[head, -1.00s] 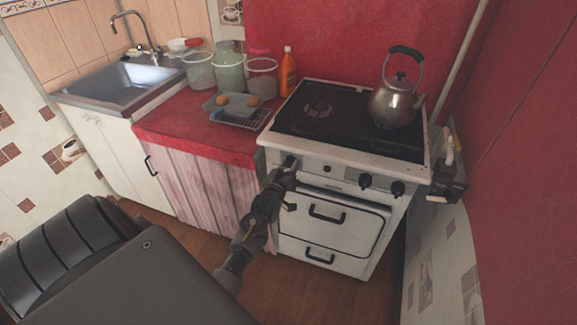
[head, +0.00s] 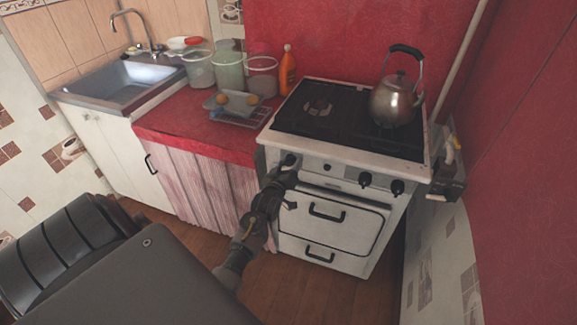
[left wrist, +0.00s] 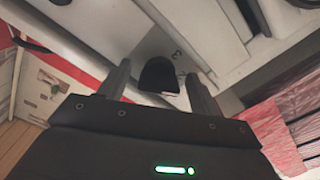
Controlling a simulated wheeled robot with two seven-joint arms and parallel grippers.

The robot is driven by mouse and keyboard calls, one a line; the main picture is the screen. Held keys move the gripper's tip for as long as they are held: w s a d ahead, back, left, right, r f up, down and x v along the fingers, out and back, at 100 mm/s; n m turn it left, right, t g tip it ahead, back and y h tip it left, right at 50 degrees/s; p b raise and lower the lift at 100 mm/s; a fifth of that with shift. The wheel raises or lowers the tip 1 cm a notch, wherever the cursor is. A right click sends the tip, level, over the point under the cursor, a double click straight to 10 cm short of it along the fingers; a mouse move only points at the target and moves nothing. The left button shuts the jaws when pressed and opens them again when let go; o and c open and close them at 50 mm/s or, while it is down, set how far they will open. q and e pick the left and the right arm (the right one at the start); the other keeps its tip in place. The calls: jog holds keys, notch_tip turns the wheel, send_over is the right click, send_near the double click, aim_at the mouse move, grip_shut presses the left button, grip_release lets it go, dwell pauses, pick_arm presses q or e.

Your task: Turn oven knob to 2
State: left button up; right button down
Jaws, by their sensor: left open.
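The white oven (head: 335,225) stands in the middle of the head view, with a panel of dark knobs along its upper front. The leftmost knob (head: 288,160) is just beyond the tip of my left gripper (head: 281,176), which partly covers that area. In the left wrist view, a dark rounded knob (left wrist: 158,76) sits between the two open fingers of my left gripper (left wrist: 160,84). I see no clear grip on it. Small dark marks, like digits, show on the panel beside the knob. My right gripper is not in view.
A metal kettle (head: 397,101) stands on the stove's right rear. Two more knobs (head: 381,184) are at the panel's right. A red counter (head: 185,137) with jars and a tray (head: 238,103) is to the left. Wood floor lies in front.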

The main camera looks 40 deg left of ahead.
pick_arm(q)
jog(key=v, duration=1)
jog(key=shift+s+d+b, duration=0.2)
jog(key=shift+s+b, duration=0.15)
jog(key=s+d+f+m+g+h, duration=0.2)
jog(key=s+d+f+g, duration=0.15)
jog(key=f, duration=0.75)
jog(key=s+d+f+m+g+h, duration=0.1)
jog(key=s+d+f+m+g, duration=0.2)
jog(key=f, duration=0.7)
jog(key=s+d+f+m+g+h, duration=0.15)
jog(key=s+d+f, duration=0.25)
jog(key=f, duration=0.7)
jog(key=s+d+f+m+g, duration=0.1)
jog(key=s+f, duration=0.4)
jog(key=s, duration=0.6)
jog(key=s+d+f+m+g, duration=0.1)
jog(key=s+f+m+g, duration=0.2)
jog(key=s, duration=0.7)
jog(key=s+d+f+m+g+h, duration=0.1)
jog(key=s+f+g, duration=0.3)
jog(key=s+f, duration=0.4)
jog(key=s+m, duration=0.1)
jog(key=s, duration=0.2)
jog(key=shift+s, duration=0.3)
